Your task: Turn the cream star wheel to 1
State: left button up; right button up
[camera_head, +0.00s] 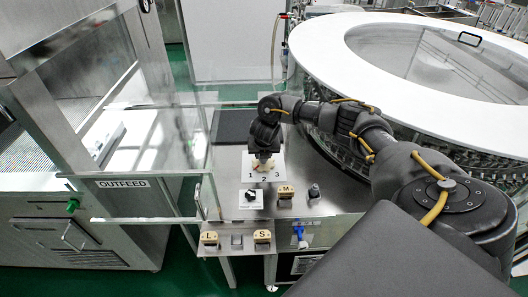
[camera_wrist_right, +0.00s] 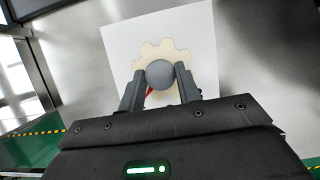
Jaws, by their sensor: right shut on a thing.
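The cream star wheel (camera_wrist_right: 151,53) lies on a white plate (camera_wrist_right: 117,38) in the right wrist view, with a round grey knob (camera_wrist_right: 160,73) at its centre. My right gripper (camera_wrist_right: 159,82) is shut on this knob, one finger on each side. A red pointer (camera_wrist_right: 150,91) shows beside the knob, toward the lower left. In the head view my right gripper (camera_head: 264,153) comes down from above onto the wheel (camera_head: 259,165) and hides most of it. The plate's numbers 1, 2 and 3 (camera_head: 264,177) show below it; the pointer cannot be made out there. My left gripper is not in view.
In the head view, a small black switch on a white plate (camera_head: 251,196), a cream block (camera_head: 286,191) and a dark knob (camera_head: 314,191) stand in front. Cream L (camera_head: 209,238) and S (camera_head: 262,236) blocks sit lower. The large round washer (camera_head: 310,45) is at right.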

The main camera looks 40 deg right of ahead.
dwell(0.4)
jog(key=o, duration=1)
jog(key=shift+c, duration=0.2)
jog(key=v, duration=0.4)
jog(key=shift+r, duration=0.3)
notch_tip(320, 180, up, 5)
jog(key=p, duration=0.3)
send_over(263, 166)
jog(key=s+a, duration=0.1)
jog(key=s, duration=0.1)
jog(key=shift+s+a+r, duration=0.15)
jog(key=shift+s+r, duration=0.05)
jog(key=shift+r, duration=0.2)
